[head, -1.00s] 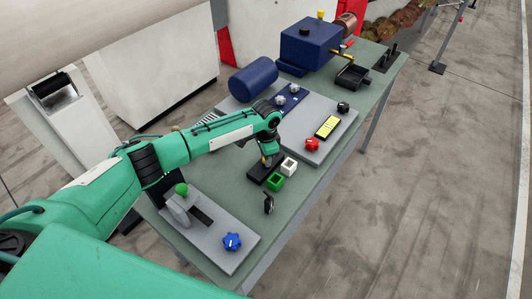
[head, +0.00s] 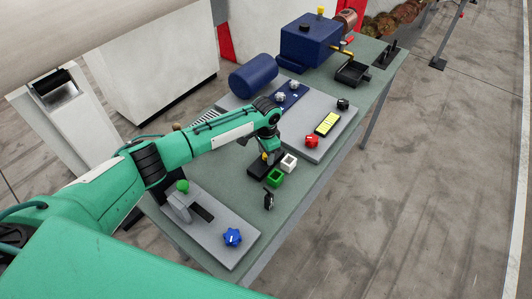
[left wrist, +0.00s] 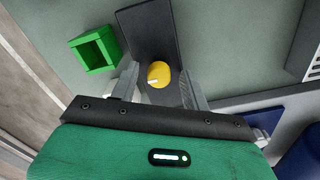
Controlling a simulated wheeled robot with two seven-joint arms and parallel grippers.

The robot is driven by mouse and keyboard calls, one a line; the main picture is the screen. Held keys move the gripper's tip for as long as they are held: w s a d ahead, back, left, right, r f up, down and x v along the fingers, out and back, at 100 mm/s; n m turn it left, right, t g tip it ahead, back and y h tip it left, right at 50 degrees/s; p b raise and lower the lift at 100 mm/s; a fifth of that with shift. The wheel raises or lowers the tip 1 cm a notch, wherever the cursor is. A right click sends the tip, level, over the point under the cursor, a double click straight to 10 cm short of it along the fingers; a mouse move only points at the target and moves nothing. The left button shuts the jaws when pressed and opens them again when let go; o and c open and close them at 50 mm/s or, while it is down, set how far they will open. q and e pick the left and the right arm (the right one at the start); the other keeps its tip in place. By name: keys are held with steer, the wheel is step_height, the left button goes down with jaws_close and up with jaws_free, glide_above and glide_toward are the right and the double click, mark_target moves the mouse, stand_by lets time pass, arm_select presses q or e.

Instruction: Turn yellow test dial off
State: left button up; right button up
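The yellow test dial (left wrist: 158,76) is a round knob with a pale pointer mark, on a dark plate (left wrist: 147,28). In the head view the dial (head: 264,157) is a small yellow spot under my left gripper, mostly hidden, and the dark plate (head: 256,171) shows beside it. My left gripper (left wrist: 160,82) is open, with one finger on each side of the dial. A gap shows at the right finger; I cannot tell whether the left finger touches. My right gripper is in neither view.
A green open box (head: 275,178) and a white one (head: 288,162) stand close beside the dial. A panel with a red knob (head: 312,141) lies farther right. A green-topped lever (head: 183,186) and blue knob (head: 232,237) are at the near end of the table.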

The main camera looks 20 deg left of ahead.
arm_select(q)
steer(key=shift+r, duration=0.35)
step_height(320, 180, up, 13)
steer(key=b, duration=0.4)
stand_by(0.3)
